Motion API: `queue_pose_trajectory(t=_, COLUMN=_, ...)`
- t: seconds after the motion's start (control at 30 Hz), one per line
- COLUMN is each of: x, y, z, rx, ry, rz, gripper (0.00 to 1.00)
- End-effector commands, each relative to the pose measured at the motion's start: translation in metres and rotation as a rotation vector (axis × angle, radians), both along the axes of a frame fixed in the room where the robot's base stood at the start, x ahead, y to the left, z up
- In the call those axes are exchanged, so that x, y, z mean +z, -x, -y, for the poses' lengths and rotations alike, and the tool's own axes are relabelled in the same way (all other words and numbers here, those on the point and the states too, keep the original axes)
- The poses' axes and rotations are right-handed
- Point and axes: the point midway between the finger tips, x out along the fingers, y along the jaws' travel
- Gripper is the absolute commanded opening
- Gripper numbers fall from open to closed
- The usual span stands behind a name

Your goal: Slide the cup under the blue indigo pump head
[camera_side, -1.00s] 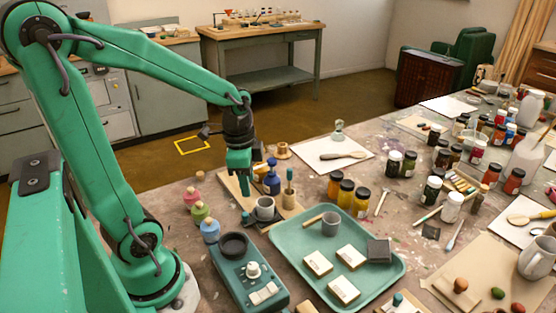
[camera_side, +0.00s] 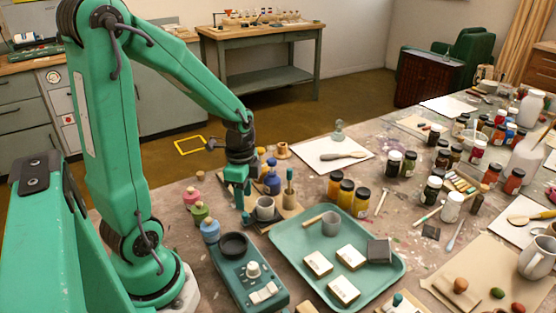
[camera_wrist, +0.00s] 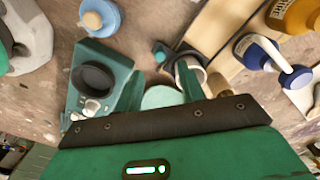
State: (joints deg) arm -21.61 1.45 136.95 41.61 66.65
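A small grey cup (camera_side: 265,209) stands upright on a dark pad near the table's left part. It also shows in the wrist view (camera_wrist: 198,66), partly hidden behind one finger. A blue pump bottle (camera_side: 272,184) stands just behind it, and in the wrist view the blue bottle (camera_wrist: 254,50) is right of the cup, with a clear gap. The cup is not under the pump head. My gripper (camera_side: 240,203) hangs just left of the cup. In the wrist view my gripper (camera_wrist: 160,88) has its fingers apart with no cup seen between them. Contact with the cup cannot be told.
A teal device with a dark round plate (camera_side: 234,246) stands in front of the cup. A teal tray (camera_side: 290,240) to the right holds another grey cup (camera_side: 330,224) and white blocks. Pink, green and blue bottles (camera_side: 210,231) stand left. Yellow-brown jars (camera_side: 346,194) stand right of the pump.

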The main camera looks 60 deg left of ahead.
Motion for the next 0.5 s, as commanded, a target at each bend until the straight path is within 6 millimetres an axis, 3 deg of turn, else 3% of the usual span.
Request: queue_pose_trajectory(t=0.5, x=-0.048, y=0.000, z=0.000, rx=0.000, ry=0.001, rz=-0.002, gripper=0.39)
